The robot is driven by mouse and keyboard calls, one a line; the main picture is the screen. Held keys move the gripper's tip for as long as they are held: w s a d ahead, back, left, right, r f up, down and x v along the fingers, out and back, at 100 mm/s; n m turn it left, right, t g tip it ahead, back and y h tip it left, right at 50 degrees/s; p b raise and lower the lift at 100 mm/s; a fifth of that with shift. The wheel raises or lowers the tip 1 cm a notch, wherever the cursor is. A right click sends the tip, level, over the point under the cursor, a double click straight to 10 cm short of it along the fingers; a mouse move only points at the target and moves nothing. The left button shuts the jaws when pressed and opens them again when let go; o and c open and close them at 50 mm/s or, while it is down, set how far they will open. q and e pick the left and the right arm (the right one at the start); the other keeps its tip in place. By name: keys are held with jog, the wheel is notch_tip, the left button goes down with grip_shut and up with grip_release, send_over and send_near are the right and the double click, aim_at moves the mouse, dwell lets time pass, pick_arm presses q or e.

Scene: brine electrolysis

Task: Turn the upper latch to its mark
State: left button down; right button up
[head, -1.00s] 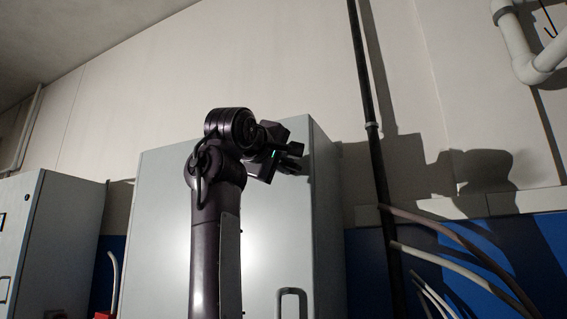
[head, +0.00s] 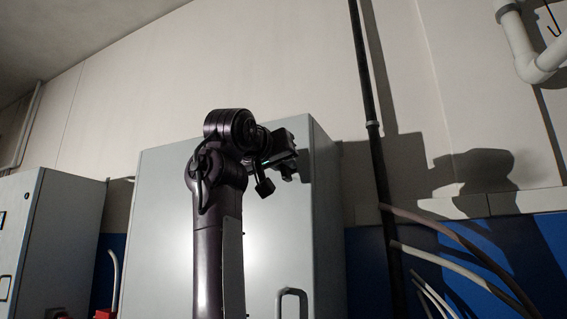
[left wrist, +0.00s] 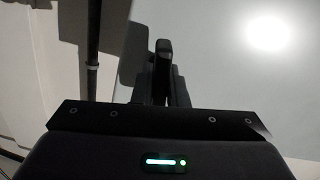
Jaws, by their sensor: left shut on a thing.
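The upper latch (left wrist: 162,62) shows in the left wrist view as a small dark upright piece on the pale cabinet. My left gripper (left wrist: 162,88) is shut on it, with dark finger parts beside it. In the head view my left gripper (head: 284,169) is at the upper right part of the cabinet door and mostly hides the latch. I cannot make out the latch's mark. My right gripper is not in view.
The tall grey cabinet (head: 262,245) stands in front of the wall, with a loop handle (head: 292,293) low on its door. A dark vertical pipe (head: 372,130) and pale cables (head: 455,258) are to its right. Another cabinet (head: 45,235) stands at left.

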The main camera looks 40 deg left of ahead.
pick_arm(q)
jog(key=shift+m, duration=1.2)
jog(key=c, duration=1.4)
grip_release()
jog(key=shift+c, duration=0.2)
jog(key=shift+s+d+f, duration=0.1)
jog(key=shift+s+d, duration=0.05)
jog(key=shift+s, duration=0.25)
jog(key=b+v, duration=0.3)
jog(key=v, duration=0.4)
